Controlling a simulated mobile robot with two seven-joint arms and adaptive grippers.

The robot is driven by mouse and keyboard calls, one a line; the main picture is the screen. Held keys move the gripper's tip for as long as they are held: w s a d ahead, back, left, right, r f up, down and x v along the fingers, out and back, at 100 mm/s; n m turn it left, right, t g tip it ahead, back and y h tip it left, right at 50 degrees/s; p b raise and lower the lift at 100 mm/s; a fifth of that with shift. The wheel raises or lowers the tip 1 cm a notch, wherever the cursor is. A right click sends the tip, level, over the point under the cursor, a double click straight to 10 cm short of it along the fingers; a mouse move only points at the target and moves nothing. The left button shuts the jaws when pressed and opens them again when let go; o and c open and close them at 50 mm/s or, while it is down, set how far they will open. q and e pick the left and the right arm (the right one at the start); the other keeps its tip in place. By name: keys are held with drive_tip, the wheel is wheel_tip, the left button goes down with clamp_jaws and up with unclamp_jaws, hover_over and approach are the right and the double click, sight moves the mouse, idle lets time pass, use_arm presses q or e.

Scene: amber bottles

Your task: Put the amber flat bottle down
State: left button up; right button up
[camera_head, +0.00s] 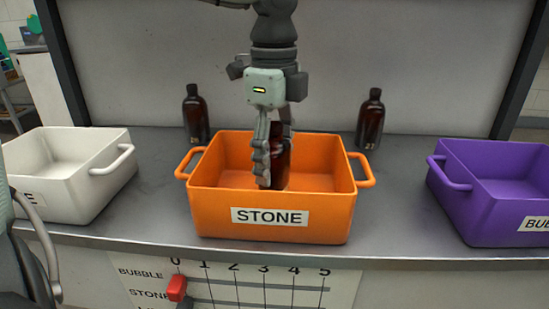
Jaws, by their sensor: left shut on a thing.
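The amber flat bottle (281,168) is dark brown and upright inside the orange bin (270,220) labelled STONE. My left gripper (268,172) comes down from above into the bin and is shut on the bottle, with its fingers in front of and hiding part of it. The bottle's base is low in the bin, but I cannot tell whether it touches the bin floor. My right gripper is not in view.
Two dark amber bottles stand behind the bin, one at the left (195,116) and one at the right (370,120). A white bin (85,185) is to the left and a purple bin (480,210) to the right. A scale board (240,290) with a red slider hangs on the bench front.

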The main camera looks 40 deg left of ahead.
use_arm(q)
drive_tip(key=o, duration=1.2)
drive_tip(key=shift+c, duration=0.2)
drive_tip(key=shift+o, duration=0.3)
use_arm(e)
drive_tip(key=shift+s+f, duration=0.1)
use_arm(q)
drive_tip(key=shift+r, duration=0.15)
drive_tip(key=shift+r+p, duration=0.9)
drive_tip(key=shift+p, duration=0.15)
wheel_tip(320, 180, up, 11)
drive_tip(key=shift+r, duration=0.1)
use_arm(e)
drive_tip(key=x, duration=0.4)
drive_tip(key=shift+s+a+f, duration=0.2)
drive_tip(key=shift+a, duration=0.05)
